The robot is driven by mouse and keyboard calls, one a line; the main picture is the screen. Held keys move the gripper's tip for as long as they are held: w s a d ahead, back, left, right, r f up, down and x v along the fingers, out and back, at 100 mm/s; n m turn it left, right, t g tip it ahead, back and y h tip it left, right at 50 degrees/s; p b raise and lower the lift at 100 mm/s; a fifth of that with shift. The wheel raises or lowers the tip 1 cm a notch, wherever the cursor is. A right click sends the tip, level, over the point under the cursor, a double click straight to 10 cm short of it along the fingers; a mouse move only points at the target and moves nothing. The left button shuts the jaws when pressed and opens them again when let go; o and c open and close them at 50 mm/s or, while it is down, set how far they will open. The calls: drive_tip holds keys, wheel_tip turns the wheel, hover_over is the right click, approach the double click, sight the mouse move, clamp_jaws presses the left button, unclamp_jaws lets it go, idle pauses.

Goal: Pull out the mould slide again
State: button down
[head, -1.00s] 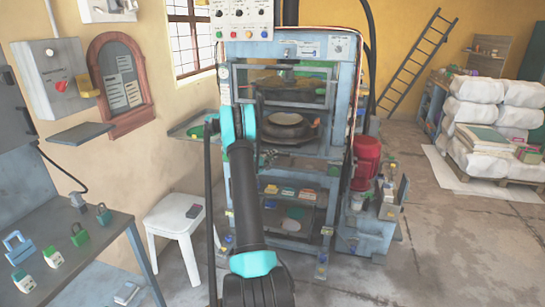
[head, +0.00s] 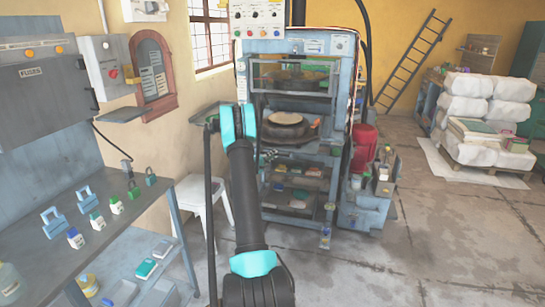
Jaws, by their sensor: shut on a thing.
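The mould slide (head: 294,138) is a dark plate at mid-height in the blue press (head: 342,85). It sticks out at the front of the press opening. A pale round disc (head: 286,118) lies on it. My arm reaches up in front of the press, left of the slide. My gripper (head: 268,156) is small in the view, at the slide's front left edge, and is shut on the mould slide. The exact grip point is partly hidden and too small to make out.
A workbench (head: 45,190) with several padlocks stands at the left. A white stool (head: 205,193) is left of the press. A red motor (head: 364,145) stands at its right. Wrapped sacks (head: 480,115) are on a pallet at the far right.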

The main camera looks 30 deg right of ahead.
drive_tip(key=shift+s+a, duration=0.25)
drive_tip(key=shift+a, duration=0.15)
drive_tip(key=c, duration=1.8)
unclamp_jaws()
drive_tip(key=shift+c, duration=0.2)
drive_tip(key=v, duration=1.2)
